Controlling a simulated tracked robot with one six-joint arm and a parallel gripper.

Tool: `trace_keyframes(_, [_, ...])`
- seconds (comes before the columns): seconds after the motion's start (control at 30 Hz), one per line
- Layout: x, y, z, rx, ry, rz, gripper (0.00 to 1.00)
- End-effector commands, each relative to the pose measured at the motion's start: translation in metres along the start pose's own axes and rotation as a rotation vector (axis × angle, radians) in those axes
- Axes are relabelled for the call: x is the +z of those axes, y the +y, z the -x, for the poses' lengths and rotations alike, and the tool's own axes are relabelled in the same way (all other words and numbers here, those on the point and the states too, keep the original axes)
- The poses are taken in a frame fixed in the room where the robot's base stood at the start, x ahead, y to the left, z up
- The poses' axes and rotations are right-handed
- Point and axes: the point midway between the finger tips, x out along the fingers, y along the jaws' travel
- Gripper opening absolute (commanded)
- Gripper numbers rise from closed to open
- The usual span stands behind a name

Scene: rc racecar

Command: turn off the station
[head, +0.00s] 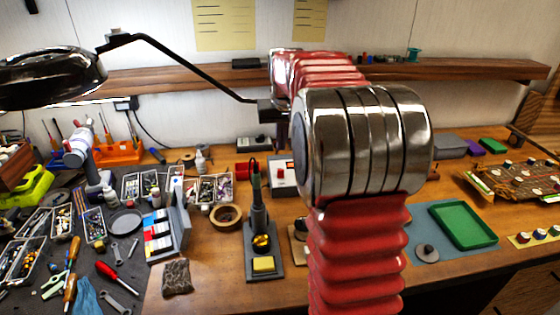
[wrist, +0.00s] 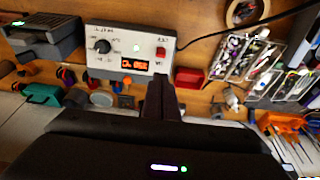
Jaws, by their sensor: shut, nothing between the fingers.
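In the head view the station (head: 283,176) stands at the back of the bench, partly hidden by my red arm. My gripper (wrist: 164,88) is shut and empty, its fingertips by the station's edge close to the red switch. I cannot tell whether they touch it. The soldering iron (head: 257,195) stands in its holder in front of the station.
A black desk lamp (head: 50,75) reaches in from the left. A tape roll (head: 226,216) and parts trays (head: 212,190) lie left of the station. A small red box (wrist: 188,77) is beside it. A wooden shelf (head: 180,78) runs along the wall.

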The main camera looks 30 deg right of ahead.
Motion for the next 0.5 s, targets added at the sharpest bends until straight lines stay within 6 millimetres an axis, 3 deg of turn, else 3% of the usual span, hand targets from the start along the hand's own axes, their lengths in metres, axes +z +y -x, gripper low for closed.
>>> trace_keyframes(0.27, [0.001, 0.002, -0.015, 0.001, -0.002, -0.004, 0.00])
trace_keyframes(0.5, [0.001, 0.003, -0.049, 0.001, -0.004, -0.004, 0.00])
